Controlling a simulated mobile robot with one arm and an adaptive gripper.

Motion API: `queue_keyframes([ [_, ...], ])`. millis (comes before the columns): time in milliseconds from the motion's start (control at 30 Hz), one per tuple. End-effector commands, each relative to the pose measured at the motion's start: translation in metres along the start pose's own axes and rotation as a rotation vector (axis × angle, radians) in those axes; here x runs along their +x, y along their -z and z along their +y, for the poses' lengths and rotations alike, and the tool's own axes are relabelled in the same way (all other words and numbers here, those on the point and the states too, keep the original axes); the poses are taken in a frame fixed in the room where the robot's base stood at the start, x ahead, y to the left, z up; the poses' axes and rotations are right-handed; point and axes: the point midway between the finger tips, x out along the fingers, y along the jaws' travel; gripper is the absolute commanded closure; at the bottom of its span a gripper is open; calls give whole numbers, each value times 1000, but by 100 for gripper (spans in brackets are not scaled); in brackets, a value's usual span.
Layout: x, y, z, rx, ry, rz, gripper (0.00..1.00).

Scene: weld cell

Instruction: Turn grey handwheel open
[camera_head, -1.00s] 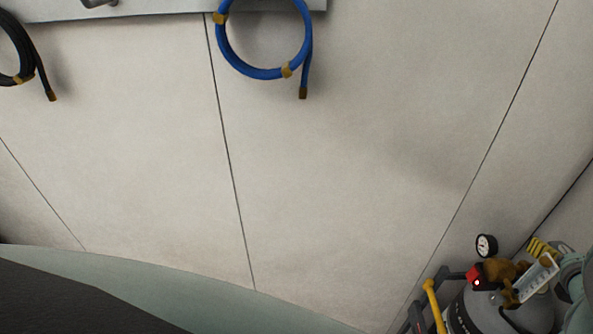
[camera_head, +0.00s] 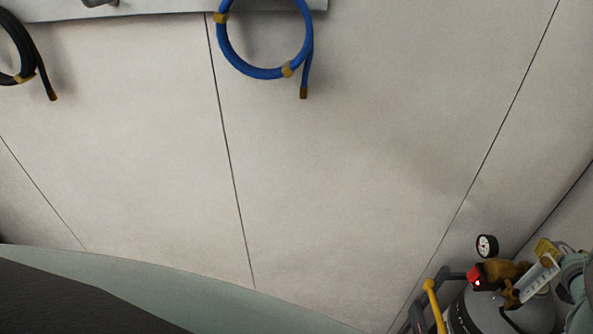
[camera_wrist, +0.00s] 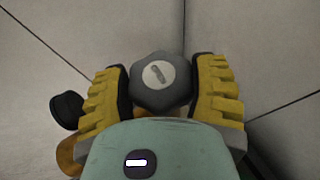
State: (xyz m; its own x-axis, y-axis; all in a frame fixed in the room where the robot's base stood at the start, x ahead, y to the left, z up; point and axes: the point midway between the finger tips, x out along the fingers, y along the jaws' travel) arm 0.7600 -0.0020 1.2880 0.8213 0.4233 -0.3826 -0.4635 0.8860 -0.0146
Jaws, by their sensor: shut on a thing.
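The grey handwheel (camera_wrist: 157,82), a lobed knob with a pale round centre, sits between my gripper's two yellow ridged fingers in the wrist view. My gripper (camera_wrist: 160,90) is shut on it from both sides. In the head view my gripper (camera_head: 545,250) is at the lower right, over the top of a grey gas cylinder (camera_head: 480,312). The handwheel is hidden there behind the fingers. A brass valve body (camera_head: 497,272) shows beside the fingers.
A round pressure gauge (camera_head: 487,245) and a red part (camera_head: 475,277) are close to the left of my gripper. A yellow and dark frame (camera_head: 433,303) stands beside the cylinder. A blue hose coil (camera_head: 262,73) hangs on the wall, well clear.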

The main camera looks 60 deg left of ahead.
Motion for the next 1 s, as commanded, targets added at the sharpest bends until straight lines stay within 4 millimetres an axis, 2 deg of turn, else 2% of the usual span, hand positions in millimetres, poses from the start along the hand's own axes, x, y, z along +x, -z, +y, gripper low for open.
queue_keyframes([
  [167,1,3,-1,-22,-48,0,75],
  [500,3,8,-2,-115,-259,0,75],
  [1000,3,6,-2,-205,-479,-4,75],
])
